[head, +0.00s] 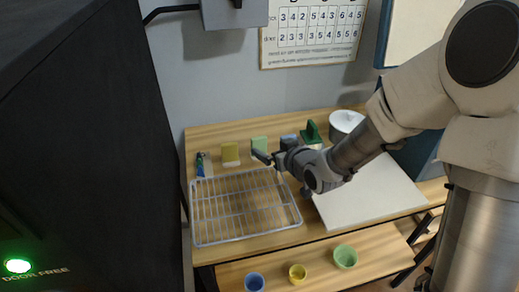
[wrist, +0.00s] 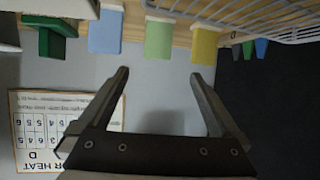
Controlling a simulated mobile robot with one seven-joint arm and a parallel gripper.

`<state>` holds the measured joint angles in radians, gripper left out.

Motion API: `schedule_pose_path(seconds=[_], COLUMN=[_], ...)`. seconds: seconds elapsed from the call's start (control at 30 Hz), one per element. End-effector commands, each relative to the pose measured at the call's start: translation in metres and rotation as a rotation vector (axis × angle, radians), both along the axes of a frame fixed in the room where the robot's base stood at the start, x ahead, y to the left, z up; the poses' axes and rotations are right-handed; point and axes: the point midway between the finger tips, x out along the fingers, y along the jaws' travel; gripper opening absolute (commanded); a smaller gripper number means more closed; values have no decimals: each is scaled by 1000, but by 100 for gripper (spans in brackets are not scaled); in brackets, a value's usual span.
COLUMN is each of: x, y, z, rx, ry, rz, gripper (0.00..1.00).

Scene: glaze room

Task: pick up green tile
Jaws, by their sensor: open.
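The green tile (head: 259,143) is pale green and stands upright near the back of the wooden table, between a yellow tile (head: 230,154) and a blue tile (head: 288,141). My gripper (head: 270,158) is open and empty, in front of the green tile in the head view and partly covering the area below it. In the wrist view, which looks upside down, the green tile (wrist: 158,38) shows just beyond and between my open fingertips (wrist: 159,73). The blue tile (wrist: 104,32) and yellow tile (wrist: 205,46) flank it there.
A wire rack (head: 192,215) lies on the table left of my arm. A white board (head: 370,205), a dark green object (head: 311,133) and a white pot (head: 345,122) are to the right. Blue (head: 254,282), yellow (head: 297,272) and green (head: 344,256) cups stand on the lower front surface.

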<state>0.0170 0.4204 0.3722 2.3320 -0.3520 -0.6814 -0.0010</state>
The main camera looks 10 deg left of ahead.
Motion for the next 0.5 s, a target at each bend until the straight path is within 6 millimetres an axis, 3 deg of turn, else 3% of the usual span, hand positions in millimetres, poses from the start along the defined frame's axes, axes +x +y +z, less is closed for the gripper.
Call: schedule_pose_path(seconds=[0.5], x=[42], y=[27], z=[-21], rx=[-1], ry=[1], rz=[0], gripper=[99])
